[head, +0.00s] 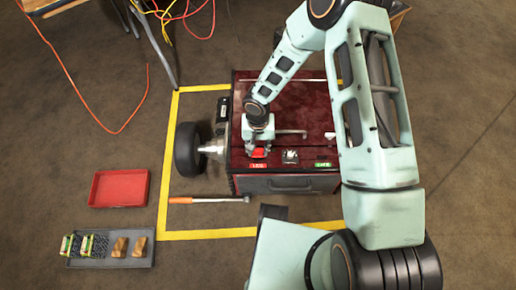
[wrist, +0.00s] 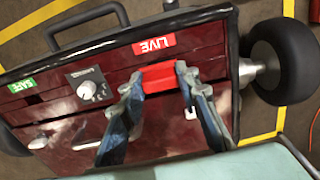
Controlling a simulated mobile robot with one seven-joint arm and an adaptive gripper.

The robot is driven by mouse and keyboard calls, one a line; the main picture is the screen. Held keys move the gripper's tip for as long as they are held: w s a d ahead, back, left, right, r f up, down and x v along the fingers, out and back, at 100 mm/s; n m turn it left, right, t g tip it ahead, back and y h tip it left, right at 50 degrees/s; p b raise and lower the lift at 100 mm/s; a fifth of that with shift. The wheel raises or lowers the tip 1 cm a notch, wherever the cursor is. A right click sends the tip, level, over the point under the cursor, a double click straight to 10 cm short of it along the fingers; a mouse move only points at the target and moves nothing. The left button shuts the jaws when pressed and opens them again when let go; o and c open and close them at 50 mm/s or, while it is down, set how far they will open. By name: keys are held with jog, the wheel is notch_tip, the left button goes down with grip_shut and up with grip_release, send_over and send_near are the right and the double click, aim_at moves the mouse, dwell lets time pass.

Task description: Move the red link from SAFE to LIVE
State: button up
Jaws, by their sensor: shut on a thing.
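The red link (wrist: 160,77) is a small red block between the fingertips of my gripper (wrist: 157,86) in the wrist view. My gripper is shut on it. The link is right beside the red LIVE label (wrist: 153,45); I cannot tell whether it is seated or just above the surface. The green SAFE label (wrist: 21,86) is at the far left there, with no red block beside it. In the head view my gripper (head: 258,140) points down at the cart's front left, over the red link (head: 258,153) and LIVE label (head: 258,165). The SAFE label (head: 323,165) is at right.
A black wheel (head: 188,149) juts out at left. An orange-handled bar (head: 205,200), a red tray (head: 118,188) and a grey tray (head: 110,262) lie on the floor.

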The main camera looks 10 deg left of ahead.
jog(key=shift+f+b, duration=1.5)
jog(key=shift+b, duration=0.1)
dwell(0.3)
jog(key=o, duration=1.2)
jog(key=shift+r, duration=0.1)
notch_tip(320, 180, up, 12)
